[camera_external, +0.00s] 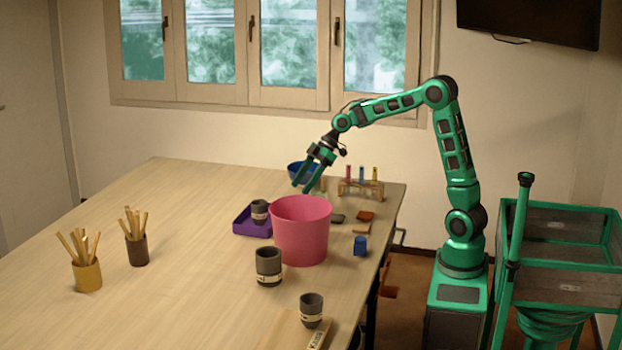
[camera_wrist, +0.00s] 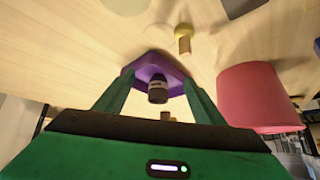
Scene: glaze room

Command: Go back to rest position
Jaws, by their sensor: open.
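My gripper (camera_external: 305,184) is open and empty. In the external view it hangs above the table, just over the far rim of the pink bucket (camera_external: 301,238). In the wrist view its two green fingers (camera_wrist: 158,98) are spread apart. Between them a dark cup (camera_wrist: 158,88) shows some way off, standing in a purple tray (camera_wrist: 178,75). The same dark cup (camera_external: 259,210) and purple tray (camera_external: 243,223) show left of the bucket in the external view. The pink bucket (camera_wrist: 255,95) is right of the fingers in the wrist view.
Two dark cups, one grey (camera_external: 268,266), one smaller (camera_external: 311,309), stand in front. Stick holders (camera_external: 88,274) (camera_external: 137,250) stand left. The table's far left is clear.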

